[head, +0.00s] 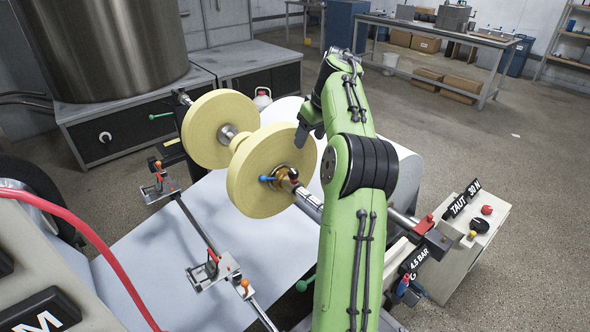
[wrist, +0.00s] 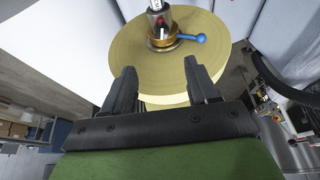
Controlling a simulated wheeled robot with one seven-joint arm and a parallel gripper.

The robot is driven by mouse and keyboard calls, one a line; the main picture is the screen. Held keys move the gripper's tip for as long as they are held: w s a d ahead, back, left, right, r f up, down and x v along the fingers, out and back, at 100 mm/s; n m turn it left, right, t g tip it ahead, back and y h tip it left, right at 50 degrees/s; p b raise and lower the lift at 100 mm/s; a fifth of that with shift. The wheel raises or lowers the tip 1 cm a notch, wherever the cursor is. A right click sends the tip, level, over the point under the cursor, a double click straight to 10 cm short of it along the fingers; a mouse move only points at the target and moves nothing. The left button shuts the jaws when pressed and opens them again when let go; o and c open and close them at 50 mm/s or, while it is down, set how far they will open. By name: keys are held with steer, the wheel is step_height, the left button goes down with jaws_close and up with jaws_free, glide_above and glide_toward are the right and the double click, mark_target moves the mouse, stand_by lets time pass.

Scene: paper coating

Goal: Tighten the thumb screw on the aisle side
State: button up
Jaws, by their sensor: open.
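A collar with a blue lever (head: 268,179) sits on the shaft at the front face of the nearer yellow roll (head: 249,190). In the wrist view the blue lever (wrist: 188,38) sticks out to the right of the brass collar (wrist: 158,42). I cannot tell whether this lever is the thumb screw. Orange knobs show on the rail brackets, one at the far end (head: 158,164) and one at the near end (head: 245,284). My gripper (head: 303,138) is beside the nearer roll's upper right rim. In the wrist view my gripper (wrist: 160,66) is open and empty, its fingers spread before the roll's rim.
A second yellow roll (head: 212,124) stands behind on the shaft. White paper (head: 150,262) lies below. A control box (head: 478,232) is at the right, and a red hose (head: 90,240) crosses the left. Open floor (head: 535,170) lies to the right.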

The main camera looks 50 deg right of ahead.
mark_target(294, 171)
steer(key=b+x, duration=0.4)
steer(key=x, duration=1.1)
steer(key=shift+w+a+f, duration=0.2)
steer(key=shift+w+f, duration=0.05)
steer(key=c, duration=1)
steer(key=shift+c, duration=0.2)
